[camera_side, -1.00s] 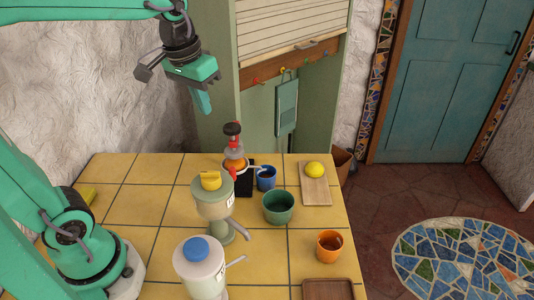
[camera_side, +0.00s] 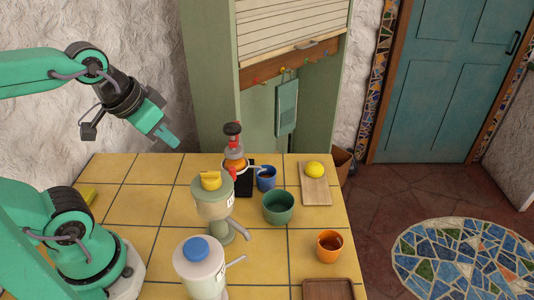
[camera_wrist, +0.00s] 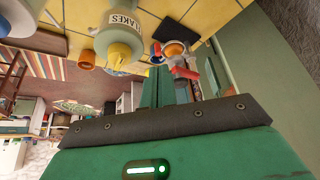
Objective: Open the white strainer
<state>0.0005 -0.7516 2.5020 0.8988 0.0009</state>
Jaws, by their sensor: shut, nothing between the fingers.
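A white vessel (camera_side: 200,272) with a round blue top (camera_side: 196,249) and a thin side lever or spout stands at the front of the tiled counter. I cannot tell for sure that it is the strainer. A grey-green dispenser (camera_side: 213,205) with a yellow knob stands behind it; its lettered label shows in the wrist view (camera_wrist: 122,22). The device with a red lever (camera_side: 235,160) stands further back. My gripper (camera_side: 172,141) is shut and empty, in the air above the counter's back left, apart from all of them. Its fingers also show in the wrist view (camera_wrist: 160,88).
A green bowl (camera_side: 278,208), a blue mug (camera_side: 266,178), an orange cup (camera_side: 329,246), a lemon (camera_side: 314,168) on a board (camera_side: 316,191) and a brown tray (camera_side: 328,290) are on the right. The counter's left tiles (camera_side: 138,203) are mostly clear.

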